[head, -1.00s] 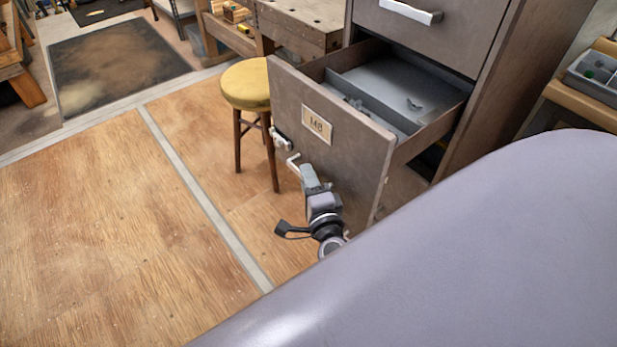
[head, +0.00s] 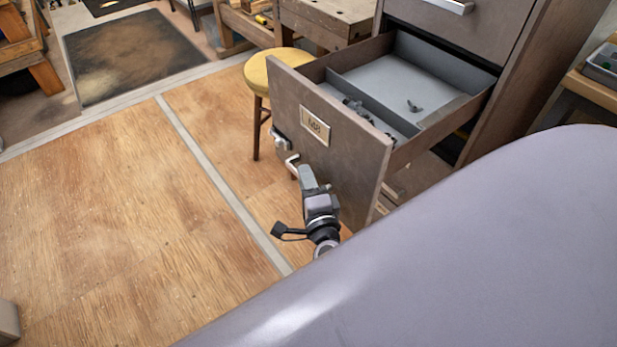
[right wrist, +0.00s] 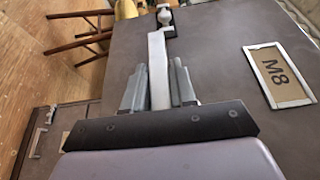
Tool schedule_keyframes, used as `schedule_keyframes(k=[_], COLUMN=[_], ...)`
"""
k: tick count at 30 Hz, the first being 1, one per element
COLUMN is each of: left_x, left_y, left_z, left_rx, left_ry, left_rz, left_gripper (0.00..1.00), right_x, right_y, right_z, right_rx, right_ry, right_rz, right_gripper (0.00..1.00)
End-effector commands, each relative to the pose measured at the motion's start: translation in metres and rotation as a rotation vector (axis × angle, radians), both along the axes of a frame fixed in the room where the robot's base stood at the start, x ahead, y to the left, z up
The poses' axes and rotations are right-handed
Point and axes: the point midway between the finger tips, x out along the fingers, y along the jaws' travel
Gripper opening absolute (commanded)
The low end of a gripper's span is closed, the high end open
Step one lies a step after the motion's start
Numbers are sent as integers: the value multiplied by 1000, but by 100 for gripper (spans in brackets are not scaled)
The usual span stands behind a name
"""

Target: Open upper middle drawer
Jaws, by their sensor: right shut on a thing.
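The drawer (head: 340,150) with a dark brown front and an M8 label (head: 314,126) is pulled well out of the cabinet. Its grey inside shows, with a divider and small dark parts in it. My right gripper (head: 294,168) is at the lower left of the drawer front, on its pale bar handle (head: 291,160). In the right wrist view the gripper's fingers (right wrist: 160,88) stand on both sides of the handle (right wrist: 157,60), shut on it. The label also shows there (right wrist: 279,75). My left gripper is not in view.
A yellow-topped stool (head: 262,78) stands close behind the drawer front's left edge. Another closed drawer (head: 440,22) with a metal handle is above. A wooden bench (head: 325,22) is behind. The wooden floor (head: 130,210) at left is clear.

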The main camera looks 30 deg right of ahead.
Motion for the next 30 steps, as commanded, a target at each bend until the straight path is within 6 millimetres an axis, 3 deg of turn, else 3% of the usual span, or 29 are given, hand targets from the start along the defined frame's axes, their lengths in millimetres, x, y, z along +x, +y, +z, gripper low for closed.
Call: schedule_keyframes(k=[20,21,22,30], left_x=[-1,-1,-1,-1], left_y=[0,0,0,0], left_z=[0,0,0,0], left_rx=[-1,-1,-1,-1], left_ry=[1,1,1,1], left_rz=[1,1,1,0], left_gripper=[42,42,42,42], right_x=[-1,-1,-1,-1], right_y=[3,3,3,3], right_z=[-1,-1,-1,0], right_rx=[1,1,1,0], right_ry=[3,3,3,1], right_rz=[0,0,-1,-1], right_gripper=[0,39,47,47])
